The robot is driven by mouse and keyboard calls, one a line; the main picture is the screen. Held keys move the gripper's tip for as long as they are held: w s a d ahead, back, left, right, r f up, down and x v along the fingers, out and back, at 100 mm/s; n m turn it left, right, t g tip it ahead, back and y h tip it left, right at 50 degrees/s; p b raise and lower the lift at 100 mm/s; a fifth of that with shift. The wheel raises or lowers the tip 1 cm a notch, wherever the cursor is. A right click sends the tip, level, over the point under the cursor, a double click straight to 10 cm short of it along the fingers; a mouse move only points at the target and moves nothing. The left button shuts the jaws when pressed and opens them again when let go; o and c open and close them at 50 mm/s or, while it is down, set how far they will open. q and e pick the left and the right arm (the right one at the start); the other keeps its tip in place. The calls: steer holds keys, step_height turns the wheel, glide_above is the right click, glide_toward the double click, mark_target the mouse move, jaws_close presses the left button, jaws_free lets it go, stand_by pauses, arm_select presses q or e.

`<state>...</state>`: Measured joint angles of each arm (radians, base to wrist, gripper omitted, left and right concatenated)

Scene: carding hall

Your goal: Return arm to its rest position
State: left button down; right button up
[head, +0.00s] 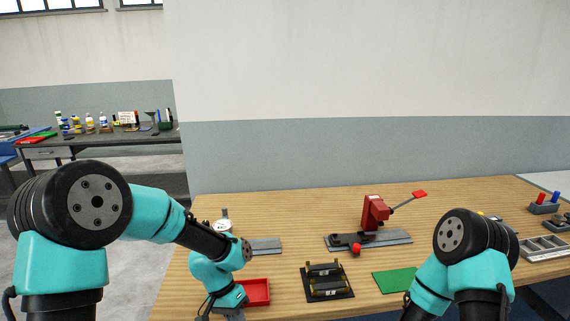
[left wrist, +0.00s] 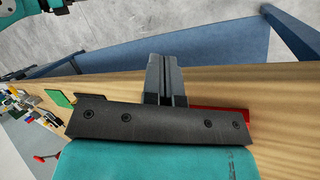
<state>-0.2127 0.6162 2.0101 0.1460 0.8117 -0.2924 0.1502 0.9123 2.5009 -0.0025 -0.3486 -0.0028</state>
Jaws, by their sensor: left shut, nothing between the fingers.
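My left arm comes in from the left in the head view and bends down at the wrist by the table's front left. My left gripper (head: 233,314) is cut off by the bottom edge there, in front of a red tray (head: 258,291). In the left wrist view the left gripper (left wrist: 166,72) shows its two grey fingers shut together with nothing between them, over the table's edge. The red tray (left wrist: 225,108) shows partly behind the gripper's dark mount. My right arm shows its elbow at the lower right of the head view; its gripper is out of view.
On the wooden table (head: 300,215) stand a red lever press (head: 374,213) on a grey plate, a black fixture (head: 326,281), a green mat (head: 394,281) and a grey compartment tray (head: 544,248). The back left of the table is mostly clear. A bench with bottles stands behind.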

arm_select(q)
steer(key=s+a+f+n+t, duration=0.2)
steer(key=s+a+f, duration=0.3)
steer(key=f, duration=0.6)
steer(key=s+a+f+n+t, duration=0.2)
steer(key=s+a+f+n, duration=0.2)
steer(key=s+f, duration=0.4)
step_height(320, 180, down, 3)
steer(key=shift+a+n+y, duration=0.3)
steer(key=shift+a+n, duration=0.1)
steer(key=shift+a, duration=0.1)
